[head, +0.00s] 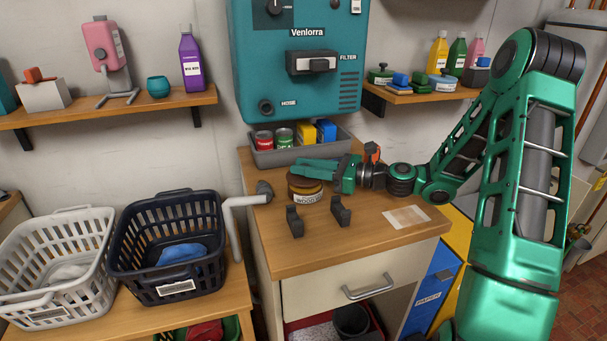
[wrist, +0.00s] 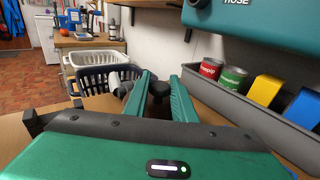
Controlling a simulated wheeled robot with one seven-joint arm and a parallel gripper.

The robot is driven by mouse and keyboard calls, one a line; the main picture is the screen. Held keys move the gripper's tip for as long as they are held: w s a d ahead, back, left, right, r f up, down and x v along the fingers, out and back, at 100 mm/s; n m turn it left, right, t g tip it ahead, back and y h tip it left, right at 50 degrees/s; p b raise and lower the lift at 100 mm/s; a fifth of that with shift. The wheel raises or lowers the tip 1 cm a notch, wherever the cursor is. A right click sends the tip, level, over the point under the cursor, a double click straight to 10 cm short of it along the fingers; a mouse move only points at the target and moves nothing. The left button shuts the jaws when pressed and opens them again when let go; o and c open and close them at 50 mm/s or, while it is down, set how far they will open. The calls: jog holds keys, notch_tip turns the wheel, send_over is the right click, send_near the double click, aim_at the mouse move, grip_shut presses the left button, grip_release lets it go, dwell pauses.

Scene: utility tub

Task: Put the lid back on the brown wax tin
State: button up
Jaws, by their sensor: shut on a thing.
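The brown wax tin (head: 306,197) stands on the wooden counter, its pale label partly readable as "WOOD". Its brown lid (head: 303,182) shows just above it, beneath my gripper (head: 296,166). I cannot tell whether the lid rests fully on the tin or is held slightly above it. My gripper lies nearly level, fingers pointing left in the head view, shut on the lid. In the wrist view, a dark knob (wrist: 160,89) shows between the two green fingers. The lid's disc and the tin are hidden there by the gripper body.
Two dark upright brackets (head: 340,211) stand in front of the tin. A grey tray (head: 290,156) with cans and boxes sits behind, under the teal machine (head: 297,85). A pale pipe (head: 240,202) rises left of the counter. The counter's front right holds a flat paper (head: 407,217).

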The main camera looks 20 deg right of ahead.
jog(key=shift+f, duration=0.9)
jog(key=o, duration=1)
jog(key=shift+f, duration=0.1)
jog(key=shift+s+d, duration=0.15)
jog(key=shift+d, duration=0.05)
jog(key=v, duration=1.1)
jog(key=shift+s+d, duration=0.15)
jog(key=shift+s, duration=0.05)
